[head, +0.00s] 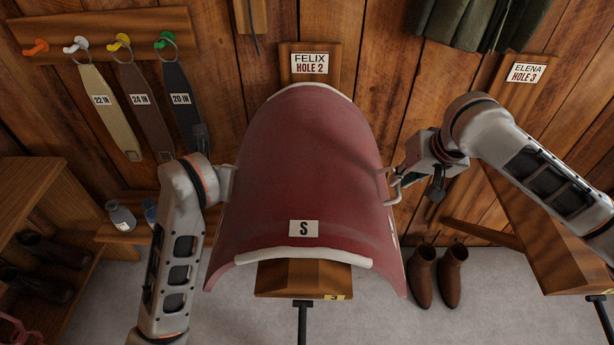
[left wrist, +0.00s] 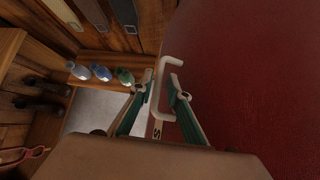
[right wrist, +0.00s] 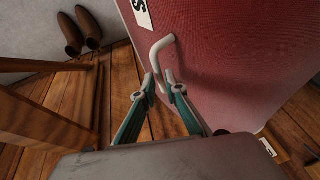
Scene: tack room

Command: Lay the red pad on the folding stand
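The red pad (head: 300,165) is a curved, arched sheet with pale edging and an "S" label near its front edge. It is over a wooden stand (head: 303,279), whose front end shows below the pad. The pad hides most of the stand, and I cannot tell whether they touch. My left gripper (left wrist: 160,86) is shut on the white handle (left wrist: 160,75) at the pad's left side. My right gripper (right wrist: 164,88) is shut on the handle (right wrist: 162,44) at the pad's right side; this handle also shows in the head view (head: 394,187).
A board sign "FELIX HOLE 2" (head: 310,64) is behind the pad. Another wooden stand (head: 545,235) is at the right. Brown boots (head: 437,276) stand on the floor. Straps (head: 185,108) hang at the left wall, above bottles (head: 121,216) on a shelf.

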